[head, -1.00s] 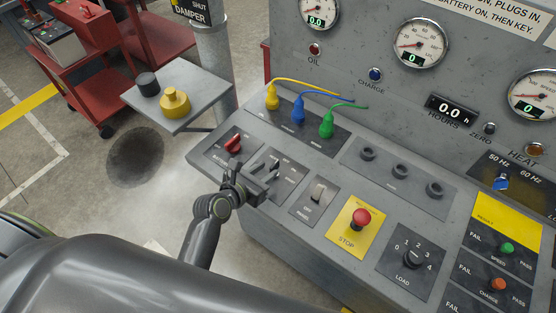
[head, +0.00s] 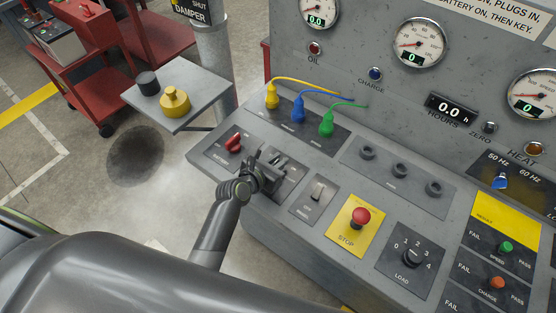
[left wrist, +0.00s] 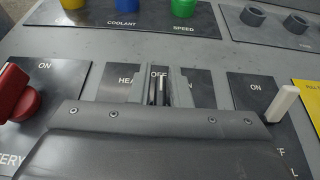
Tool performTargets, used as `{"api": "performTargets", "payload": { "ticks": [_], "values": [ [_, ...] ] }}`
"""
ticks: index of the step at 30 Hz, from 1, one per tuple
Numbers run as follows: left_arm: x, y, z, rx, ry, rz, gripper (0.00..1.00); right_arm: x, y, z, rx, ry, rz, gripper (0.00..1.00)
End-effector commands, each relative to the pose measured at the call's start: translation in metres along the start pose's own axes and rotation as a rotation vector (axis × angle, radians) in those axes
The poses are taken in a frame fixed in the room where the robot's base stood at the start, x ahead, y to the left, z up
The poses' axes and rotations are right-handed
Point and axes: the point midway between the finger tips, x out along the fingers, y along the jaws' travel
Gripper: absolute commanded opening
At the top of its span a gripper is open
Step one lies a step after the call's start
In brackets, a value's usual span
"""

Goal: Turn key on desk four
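The desk (head: 232,172) is a grey sloped console. Its key switch sits on a dark plate marked HEAT, OFF and ON, and the key (left wrist: 160,88) stands upright near OFF in the left wrist view. My left gripper (head: 270,163) is over this plate, and it also shows in the left wrist view (left wrist: 160,90). Its two fingers stand on either side of the key with a narrow gap, so it looks open. In the head view the gripper hides most of the key. My right gripper is out of view.
Left of the key plate is a red battery switch (head: 233,143). Yellow, blue and green plugs (head: 298,110) sit behind. A small side shelf (head: 200,97) juts out at left.

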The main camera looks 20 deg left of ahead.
Motion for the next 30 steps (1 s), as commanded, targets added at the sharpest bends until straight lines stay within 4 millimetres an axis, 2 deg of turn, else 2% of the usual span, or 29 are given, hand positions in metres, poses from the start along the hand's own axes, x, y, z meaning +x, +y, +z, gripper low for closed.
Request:
{"api": "performTargets", "payload": {
  "ticks": [1, 3, 4, 17, 30],
  "values": [
    [0.000, 0.000, 0.000, 0.000, 0.000, 0.000, 0.10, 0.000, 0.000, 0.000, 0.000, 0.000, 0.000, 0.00],
    [0.000, 0.000, 0.000, 0.000, 0.000, 0.000, 0.01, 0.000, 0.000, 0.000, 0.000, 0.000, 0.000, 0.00],
    [0.000, 0.000, 0.000, 0.000, 0.000, 0.000, 0.00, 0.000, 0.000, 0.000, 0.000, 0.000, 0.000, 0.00],
    [0.000, 0.000, -0.001, 0.022, 0.000, -0.049, 0.00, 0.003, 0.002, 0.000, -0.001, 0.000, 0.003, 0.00],
    [0.000, -0.005, -0.002, 0.153, 0.001, -0.362, 0.00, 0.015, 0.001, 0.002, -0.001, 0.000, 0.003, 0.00]
  ]
}}
